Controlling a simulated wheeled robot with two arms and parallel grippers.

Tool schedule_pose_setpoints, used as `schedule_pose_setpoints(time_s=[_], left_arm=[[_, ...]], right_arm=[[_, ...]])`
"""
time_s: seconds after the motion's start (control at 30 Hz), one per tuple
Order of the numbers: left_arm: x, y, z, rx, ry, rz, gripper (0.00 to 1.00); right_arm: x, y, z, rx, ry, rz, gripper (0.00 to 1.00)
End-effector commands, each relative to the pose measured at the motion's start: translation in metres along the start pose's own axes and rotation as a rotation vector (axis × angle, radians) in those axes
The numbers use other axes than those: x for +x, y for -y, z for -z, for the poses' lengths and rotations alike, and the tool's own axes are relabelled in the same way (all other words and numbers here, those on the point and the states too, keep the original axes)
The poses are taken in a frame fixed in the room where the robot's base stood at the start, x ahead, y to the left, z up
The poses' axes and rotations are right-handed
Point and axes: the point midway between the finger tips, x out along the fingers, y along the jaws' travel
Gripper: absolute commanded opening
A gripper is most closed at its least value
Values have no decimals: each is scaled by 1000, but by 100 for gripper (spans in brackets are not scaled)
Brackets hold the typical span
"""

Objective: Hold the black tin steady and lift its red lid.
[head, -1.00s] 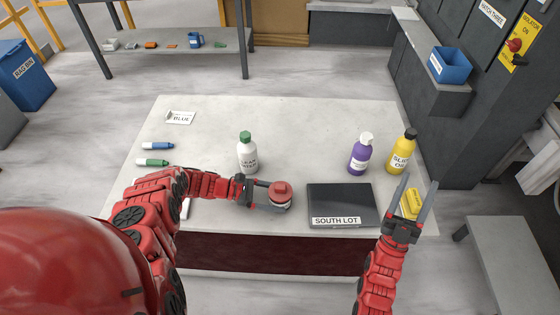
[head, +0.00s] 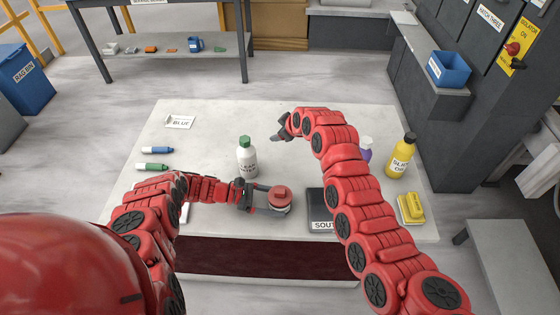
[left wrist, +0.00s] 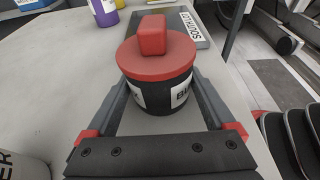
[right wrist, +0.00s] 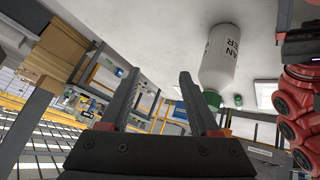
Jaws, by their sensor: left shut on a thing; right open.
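The black tin (left wrist: 160,98) stands upright on the slab, with a pale label around it. Its red lid (left wrist: 155,55) with a block-shaped knob sits on top; the lid also shows in the head view (head: 280,193). My left gripper (head: 268,197) is shut on the tin's body from the left, its fingers (left wrist: 163,95) on either side below the lid. My right gripper (head: 278,137) is open and empty, up beyond the tin and near the white bottle. Its spread fingers show in the right wrist view (right wrist: 155,95).
The white bottle with a green cap (head: 247,158) stands just behind the left gripper. My right arm crosses over the dark South Lot tray (head: 318,205) and partly hides the purple bottle (head: 365,152).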

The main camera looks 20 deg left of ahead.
Motion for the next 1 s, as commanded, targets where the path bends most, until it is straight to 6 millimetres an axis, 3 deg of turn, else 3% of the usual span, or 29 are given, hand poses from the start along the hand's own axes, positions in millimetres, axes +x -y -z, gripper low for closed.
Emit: schedule_pose_setpoints(time_s=[0.03, 0.2, 0.4, 0.5, 0.67, 1.0], left_arm=[[0, 0, 0, 0, 0, 0, 0], [0, 0, 0, 0, -1, 0, 0], [0, 0, 0, 0, 0, 0, 0], [0, 0, 0, 0, 0, 0, 0], [0, 0, 0, 0, 0, 0, 0], [0, 0, 0, 0, 0, 0, 0]], right_arm=[[-11, 16, 7, -75, 64, 65, 62], [-54, 69, -6, -302, 313, 288, 62], [-102, 96, -26, -455, 515, 440, 62], [-114, 101, -32, -483, 561, 472, 62], [-108, 107, -43, -491, 578, 488, 62], [-59, 127, -82, -492, 576, 487, 62]])
